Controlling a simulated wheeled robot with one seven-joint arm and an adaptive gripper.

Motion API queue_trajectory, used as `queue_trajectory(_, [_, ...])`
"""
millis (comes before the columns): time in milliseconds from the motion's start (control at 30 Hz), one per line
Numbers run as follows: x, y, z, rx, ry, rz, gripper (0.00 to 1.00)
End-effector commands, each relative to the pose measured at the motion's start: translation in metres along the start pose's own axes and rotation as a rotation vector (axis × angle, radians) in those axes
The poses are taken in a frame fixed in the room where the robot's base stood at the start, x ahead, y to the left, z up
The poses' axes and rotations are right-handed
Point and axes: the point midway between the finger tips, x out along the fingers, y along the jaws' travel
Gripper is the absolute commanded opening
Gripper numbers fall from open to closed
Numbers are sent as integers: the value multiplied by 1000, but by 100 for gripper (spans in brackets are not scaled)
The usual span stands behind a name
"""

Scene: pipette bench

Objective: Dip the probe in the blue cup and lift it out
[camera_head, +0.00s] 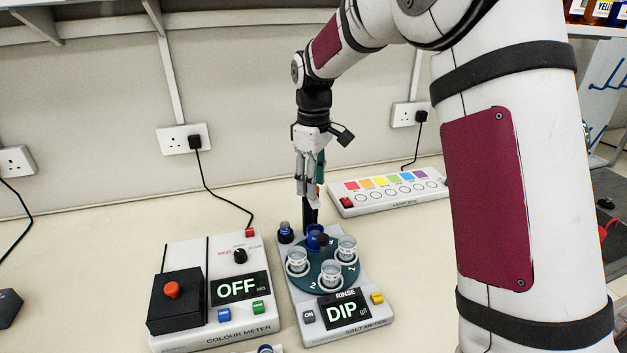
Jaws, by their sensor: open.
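The blue cup (316,238) sits at the back of the dark round turntable (313,277) on the salt meter (350,329). My gripper (310,205) points down just above and behind the blue cup; its jaws are open. A dark upright shape (311,215) shows at the fingertips; I cannot tell whether it is the probe or part of the fingers. A small dark, blue-topped post (285,232) stands at the meter's back left corner. The meter's screen (342,308) reads "RINSE" and "DIP".
Several clear cups, one at the right (346,249), share the turntable. The colour meter (215,290), reading "OFF", stands close on the left. A light box (388,190) with coloured squares lies behind right. My arm fills the right side. Bench at far left is mostly free.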

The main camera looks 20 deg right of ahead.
Motion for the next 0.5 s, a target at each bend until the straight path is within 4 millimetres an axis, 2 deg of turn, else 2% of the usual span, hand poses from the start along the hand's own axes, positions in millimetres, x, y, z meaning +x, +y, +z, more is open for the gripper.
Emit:
queue_trajectory(167, [-21,1,-1,0,4,4,42])
queue_trajectory(500, [-88,0,-1,0,3,3,42])
